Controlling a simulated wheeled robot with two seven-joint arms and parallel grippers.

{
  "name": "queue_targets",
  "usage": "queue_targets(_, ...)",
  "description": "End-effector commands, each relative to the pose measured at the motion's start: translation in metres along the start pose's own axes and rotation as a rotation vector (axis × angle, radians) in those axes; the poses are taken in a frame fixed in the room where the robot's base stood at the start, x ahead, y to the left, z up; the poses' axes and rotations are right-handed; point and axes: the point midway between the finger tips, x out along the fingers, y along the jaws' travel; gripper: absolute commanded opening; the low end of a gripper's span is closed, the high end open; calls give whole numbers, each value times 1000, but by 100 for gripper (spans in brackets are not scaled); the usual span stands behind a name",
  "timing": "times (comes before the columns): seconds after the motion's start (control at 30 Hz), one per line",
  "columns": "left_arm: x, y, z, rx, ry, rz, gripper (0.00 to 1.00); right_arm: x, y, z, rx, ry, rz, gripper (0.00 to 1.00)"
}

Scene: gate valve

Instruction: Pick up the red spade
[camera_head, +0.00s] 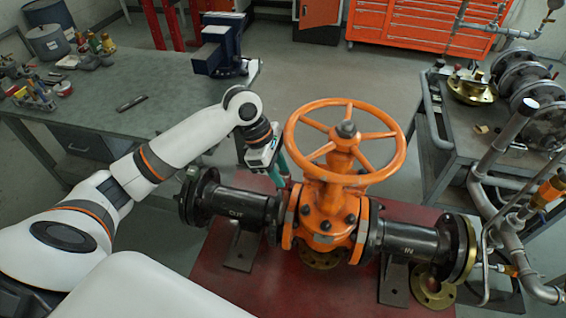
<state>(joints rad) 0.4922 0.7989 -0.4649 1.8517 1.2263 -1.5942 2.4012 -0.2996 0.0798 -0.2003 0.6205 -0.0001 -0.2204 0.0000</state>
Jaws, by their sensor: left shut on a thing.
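I cannot make out a red spade for certain in the head view. My left gripper (281,180) reaches in from the left, with its teal fingers pointing down beside the orange gate valve (326,205). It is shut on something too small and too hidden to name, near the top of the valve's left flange. I cannot tell whether the fingers touch the valve. The valve carries an orange handwheel (301,150) and black flanged pipes on both sides. My right gripper is not in view.
The valve stands on a red plate (215,278). A grey workbench (165,85) with bottles and tools is at the left. A grey cart (462,150) with flanges and pipework is at the right. Orange drawers (420,25) stand behind. Open floor lies between.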

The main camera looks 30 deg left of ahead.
Motion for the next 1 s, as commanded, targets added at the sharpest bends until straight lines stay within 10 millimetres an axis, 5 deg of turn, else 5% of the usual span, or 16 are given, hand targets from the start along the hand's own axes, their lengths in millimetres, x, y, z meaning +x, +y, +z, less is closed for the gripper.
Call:
queue_targets(0.6, 2, 115, -1, 3, -1, 1, 0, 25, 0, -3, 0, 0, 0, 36)
queue_targets(1.0, 0, 132, -2, 1, 2, -1, 0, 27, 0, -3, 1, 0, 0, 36)
